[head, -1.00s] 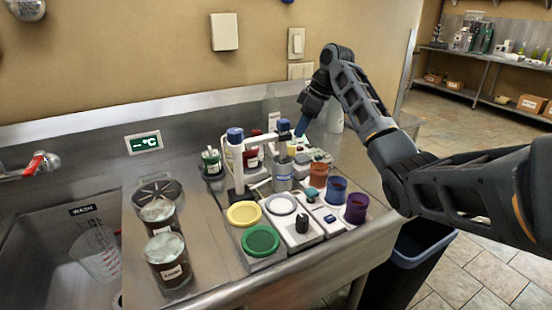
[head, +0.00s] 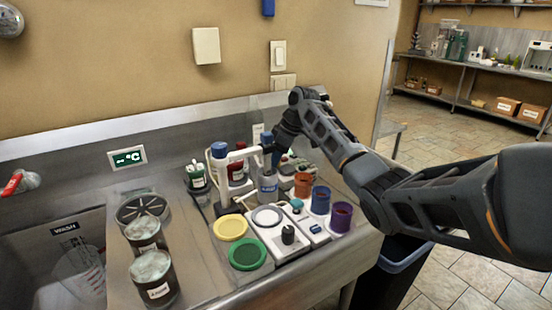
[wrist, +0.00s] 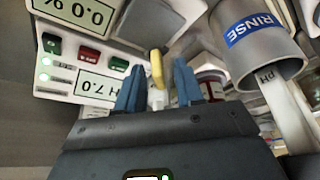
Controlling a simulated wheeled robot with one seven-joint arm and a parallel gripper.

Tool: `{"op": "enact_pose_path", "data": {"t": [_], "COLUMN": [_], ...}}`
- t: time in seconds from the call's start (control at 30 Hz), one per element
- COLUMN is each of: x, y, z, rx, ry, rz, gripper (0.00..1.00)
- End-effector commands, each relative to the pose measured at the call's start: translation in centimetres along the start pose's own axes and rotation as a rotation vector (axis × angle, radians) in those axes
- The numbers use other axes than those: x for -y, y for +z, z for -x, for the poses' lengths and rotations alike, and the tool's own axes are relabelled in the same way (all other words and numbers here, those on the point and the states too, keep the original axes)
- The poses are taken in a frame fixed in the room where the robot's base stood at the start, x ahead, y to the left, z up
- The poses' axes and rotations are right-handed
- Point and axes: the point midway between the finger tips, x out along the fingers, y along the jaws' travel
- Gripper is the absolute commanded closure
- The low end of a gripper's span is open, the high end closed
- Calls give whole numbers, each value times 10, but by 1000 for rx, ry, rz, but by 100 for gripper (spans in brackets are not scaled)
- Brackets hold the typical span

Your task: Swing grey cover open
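The RINSE cup (wrist: 265,42) is close at the right of the wrist view. A meter panel (wrist: 80,60) is at the left. Orange (head: 303,185), blue (head: 320,200) and purple (head: 342,217) cups stand at the right. Two glass jars (head: 153,278) stand at the left.

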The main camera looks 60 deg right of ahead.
Motion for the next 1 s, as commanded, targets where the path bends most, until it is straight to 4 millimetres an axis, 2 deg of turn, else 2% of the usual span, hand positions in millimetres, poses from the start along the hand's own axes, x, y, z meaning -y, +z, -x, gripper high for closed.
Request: {"op": "enact_pose_path", "data": {"t": [0.03, 0.37, 0.83, 1.0], "x": [0, 0, 0, -2], "y": [0, 0, 0, -7], "z": [0, 0, 0, -3], "rx": [0, 0, 0, 1], "ry": [0, 0, 1, 8], "rz": [0, 0, 0, -17], "gripper": [68, 100, 100, 100]}}
